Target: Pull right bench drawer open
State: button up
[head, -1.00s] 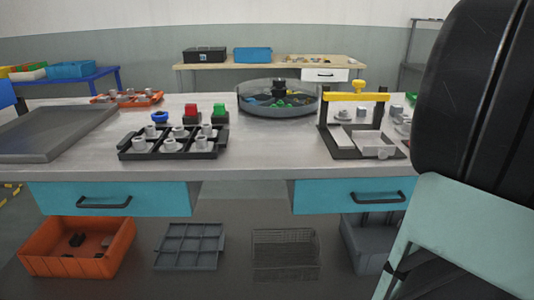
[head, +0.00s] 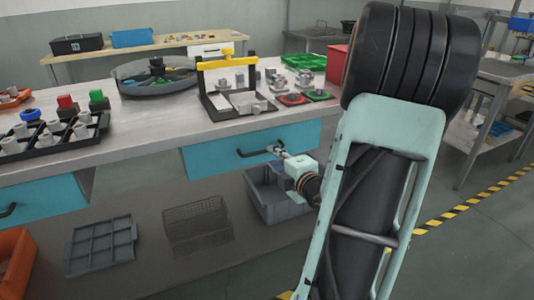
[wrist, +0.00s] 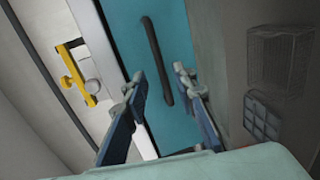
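The right bench drawer (head: 215,163) has a teal front, appears closed, and sits under the bench top in the head view. Its black bar handle (head: 250,154) runs across the front. It also shows in the wrist view as a teal panel (wrist: 205,25) with the dark handle (wrist: 153,50) running lengthwise. My gripper (head: 277,151) is at the right part of the handle in the head view. In the wrist view my gripper (wrist: 159,75) has its two fingers apart, with the handle's end in line between them. I cannot tell whether they touch it.
A grey bin (head: 285,206), a wire basket (head: 198,226) and a grey divided tray (head: 101,246) sit below the drawer. A black stand with a yellow bar (head: 212,64) is on the bench top (head: 130,132). Open floor lies to the right.

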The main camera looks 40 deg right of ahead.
aim_at(266, 152)
jog(key=b+x, duration=0.1)
jog(key=x, duration=0.5)
jog(key=shift+w+f, duration=0.1)
jog(key=shift+w, duration=0.3)
grip_shut()
